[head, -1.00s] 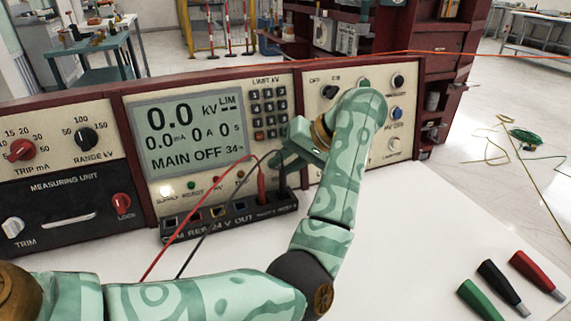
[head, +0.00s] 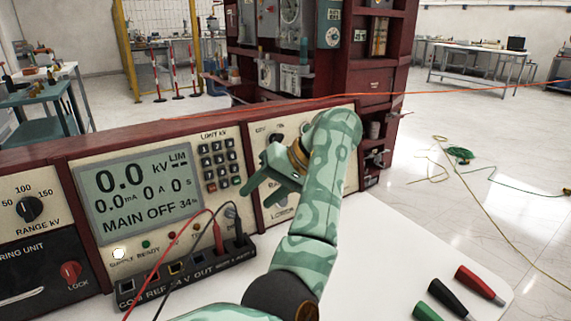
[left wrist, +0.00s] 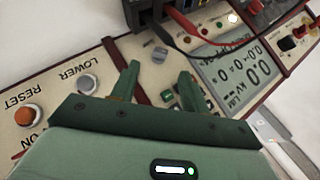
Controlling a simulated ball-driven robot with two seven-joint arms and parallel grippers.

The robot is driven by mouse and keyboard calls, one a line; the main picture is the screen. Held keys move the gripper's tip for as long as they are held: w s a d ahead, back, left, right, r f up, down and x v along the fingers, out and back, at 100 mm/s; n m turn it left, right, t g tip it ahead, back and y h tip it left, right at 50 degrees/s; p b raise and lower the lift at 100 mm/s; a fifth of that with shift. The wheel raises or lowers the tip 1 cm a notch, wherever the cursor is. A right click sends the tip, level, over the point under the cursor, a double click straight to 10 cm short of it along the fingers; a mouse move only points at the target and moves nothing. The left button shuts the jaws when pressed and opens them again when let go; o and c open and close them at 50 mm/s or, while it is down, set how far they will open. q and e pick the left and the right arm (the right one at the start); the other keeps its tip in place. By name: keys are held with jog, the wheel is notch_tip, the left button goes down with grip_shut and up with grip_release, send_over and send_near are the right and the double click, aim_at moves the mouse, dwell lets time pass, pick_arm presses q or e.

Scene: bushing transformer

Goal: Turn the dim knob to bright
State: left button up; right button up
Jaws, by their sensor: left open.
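The dim knob looks to be the small grey knob (head: 231,212) low on the panel, right of the row of lamps, partly crowded by the plugs. In the left wrist view a grey knob (left wrist: 160,55) lies just beyond and between my fingertips, with a gap. My left gripper (head: 259,172) is open and empty in front of the panel, above and right of that knob. Its two fingers (left wrist: 160,74) show apart in the left wrist view. The display (head: 140,195) reads 0.0 kV, MAIN OFF and 34%. My right gripper is out of view.
A black and a red plug (head: 218,238) with leads stand in the socket block (head: 185,275) below the knob. A keypad (head: 220,165) sits right of the display. Green, black and red handles (head: 480,284) lie on the white bench. The bench between is clear.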

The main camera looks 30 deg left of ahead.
pick_arm(q)
jog(key=p+v, duration=0.3)
jog(key=v, duration=0.5)
jog(key=shift+d+r+p, duration=0.25)
jog(key=shift+r+p, duration=0.05)
jog(key=shift+p, duration=0.05)
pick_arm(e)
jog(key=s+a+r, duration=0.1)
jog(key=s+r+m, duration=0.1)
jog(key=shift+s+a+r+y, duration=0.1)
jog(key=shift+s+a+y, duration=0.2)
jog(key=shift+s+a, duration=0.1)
pick_arm(q)
jog(key=shift+w, duration=0.1)
